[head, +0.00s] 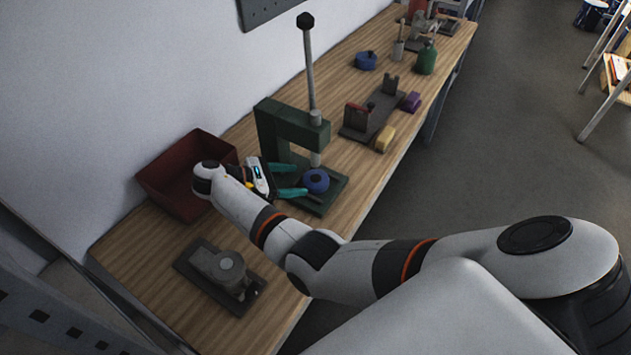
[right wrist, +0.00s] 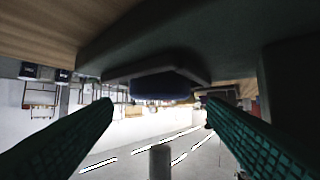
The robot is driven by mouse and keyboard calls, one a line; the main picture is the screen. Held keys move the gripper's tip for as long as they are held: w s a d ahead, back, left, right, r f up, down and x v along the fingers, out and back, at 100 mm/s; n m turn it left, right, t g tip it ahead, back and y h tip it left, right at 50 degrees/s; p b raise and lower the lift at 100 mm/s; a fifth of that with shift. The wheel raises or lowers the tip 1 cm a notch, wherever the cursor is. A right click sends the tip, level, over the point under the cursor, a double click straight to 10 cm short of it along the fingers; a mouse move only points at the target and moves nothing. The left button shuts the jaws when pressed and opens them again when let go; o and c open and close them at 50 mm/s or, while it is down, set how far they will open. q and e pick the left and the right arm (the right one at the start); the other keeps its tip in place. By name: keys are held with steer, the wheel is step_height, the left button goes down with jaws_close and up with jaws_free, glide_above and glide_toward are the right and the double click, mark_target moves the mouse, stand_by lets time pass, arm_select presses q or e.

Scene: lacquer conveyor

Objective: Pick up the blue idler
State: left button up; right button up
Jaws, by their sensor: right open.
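The blue idler (head: 316,181) is a short round piece on the base plate of a green press (head: 275,125), under its grey ram. It has a dark centre. My right gripper (head: 300,179) is open, with teal fingers pointing toward the idler from the left; in the head view the fingertips end just short of it. In the right wrist view the idler (right wrist: 165,88) shows ahead, between and beyond the open fingers (right wrist: 158,103). Another blue round piece (head: 366,62) lies farther back on the bench. My left gripper is not in view.
A dark red bin (head: 162,172) stands left of my right wrist, by the wall. A grey fixture (head: 228,272) sits at the near end of the bench. A dark plate with yellow and purple pieces (head: 362,128) lies beyond the press. The press lever stands upright.

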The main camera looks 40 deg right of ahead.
mark_target(309, 180)
steer(key=shift+d+f, duration=0.4)
steer(key=shift+d, duration=0.15)
steer(key=x, duration=0.1)
steer(key=b+x, duration=0.1)
steer(key=x, duration=0.1)
steer(key=shift+s+d+b, duration=0.25)
steer(key=shift+b, duration=0.05)
steer(key=shift+d+f, duration=0.15)
steer(key=shift+d, duration=0.2)
steer(key=shift+a, duration=0.1)
steer(key=shift+c, duration=0.4)
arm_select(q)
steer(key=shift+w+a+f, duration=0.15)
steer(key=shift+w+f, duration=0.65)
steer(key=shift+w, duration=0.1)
arm_select(e)
steer(key=c, duration=0.6)
